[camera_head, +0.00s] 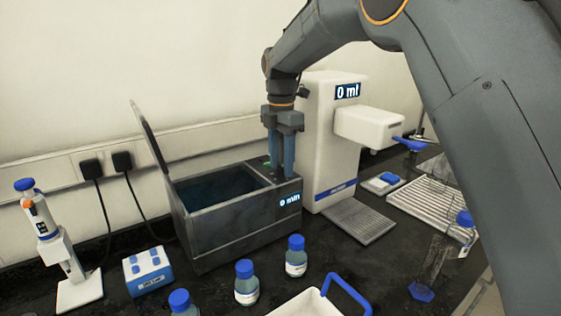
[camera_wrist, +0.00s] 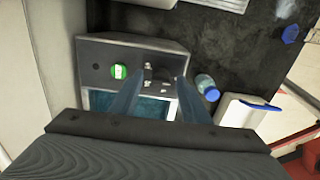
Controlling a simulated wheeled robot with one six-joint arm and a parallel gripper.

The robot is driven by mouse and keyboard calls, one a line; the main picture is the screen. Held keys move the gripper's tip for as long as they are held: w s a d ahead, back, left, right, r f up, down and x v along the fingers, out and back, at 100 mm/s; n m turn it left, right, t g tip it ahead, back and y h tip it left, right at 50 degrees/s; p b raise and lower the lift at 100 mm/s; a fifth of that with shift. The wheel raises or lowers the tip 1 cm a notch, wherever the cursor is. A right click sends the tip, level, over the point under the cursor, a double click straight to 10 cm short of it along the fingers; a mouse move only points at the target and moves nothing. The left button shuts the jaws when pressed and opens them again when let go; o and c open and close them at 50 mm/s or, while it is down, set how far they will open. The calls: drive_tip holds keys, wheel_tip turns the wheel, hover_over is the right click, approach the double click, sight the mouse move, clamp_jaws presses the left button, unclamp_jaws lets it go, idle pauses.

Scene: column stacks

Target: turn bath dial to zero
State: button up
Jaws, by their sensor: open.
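The bath (camera_head: 240,238) is a grey metal box with its lid (camera_head: 150,140) open and dark water inside. Its front display (camera_head: 290,199) reads "0 min". My gripper (camera_head: 284,172) points down over the panel at the bath's right end, with open, empty jaws. In the wrist view my gripper (camera_wrist: 161,68) has its blue fingers apart over the same panel. A small metallic dial (camera_wrist: 148,70) shows between the fingertips, closer to the left one. I cannot tell whether a finger touches it. A green button (camera_wrist: 118,71) lies to its left. In the head view the fingers hide the dial.
A white dispenser (camera_head: 330,130) reading "0 ml" stands close to the right of my gripper. Blue-capped bottles (camera_head: 246,284) stand before the bath, near a white tray (camera_head: 305,305). A blue-and-white box (camera_head: 148,272) and a pipette stand (camera_head: 78,292) are at left.

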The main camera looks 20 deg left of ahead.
sight(281, 165)
wheel_tip(281, 165, up, 7)
drive_tip(key=shift+f+b, duration=0.1)
drive_tip(key=shift+b, duration=0.95)
drive_tip(key=shift+r, duration=0.5)
